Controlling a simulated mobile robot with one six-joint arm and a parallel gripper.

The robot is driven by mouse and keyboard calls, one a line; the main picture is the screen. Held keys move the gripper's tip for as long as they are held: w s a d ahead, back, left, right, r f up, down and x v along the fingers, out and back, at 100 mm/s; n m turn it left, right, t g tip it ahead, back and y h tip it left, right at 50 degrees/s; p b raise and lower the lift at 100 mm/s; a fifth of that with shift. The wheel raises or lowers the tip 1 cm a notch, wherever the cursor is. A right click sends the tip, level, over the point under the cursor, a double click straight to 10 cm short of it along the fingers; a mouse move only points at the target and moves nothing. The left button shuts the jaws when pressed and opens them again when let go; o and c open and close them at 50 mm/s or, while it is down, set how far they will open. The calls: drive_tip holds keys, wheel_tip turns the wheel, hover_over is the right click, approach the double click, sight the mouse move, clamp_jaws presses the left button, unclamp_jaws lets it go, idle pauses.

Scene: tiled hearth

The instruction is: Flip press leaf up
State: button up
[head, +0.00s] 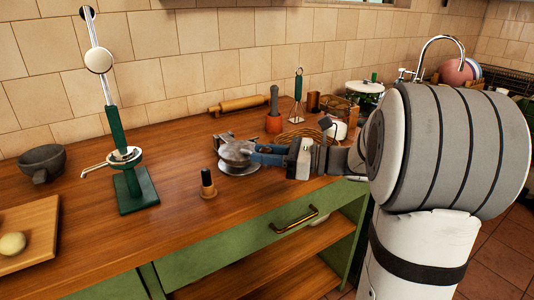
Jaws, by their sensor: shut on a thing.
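A grey metal press (240,169) with round plates sits on the wooden counter, left of my arm. Its upper leaf (236,151) looks tilted a little above the lower plate. My gripper (255,152) reaches in from the right at the press and is shut on the leaf's edge or handle. The fingers and wrist cover the right side of the press, so the exact grip point is hard to see.
A dark-topped wooden stamp (208,184) stands close in front of the press. A green stand (136,188) with a tall rod is farther left. Counter between stand and press is mostly clear.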

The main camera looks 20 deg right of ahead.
clamp_jaws()
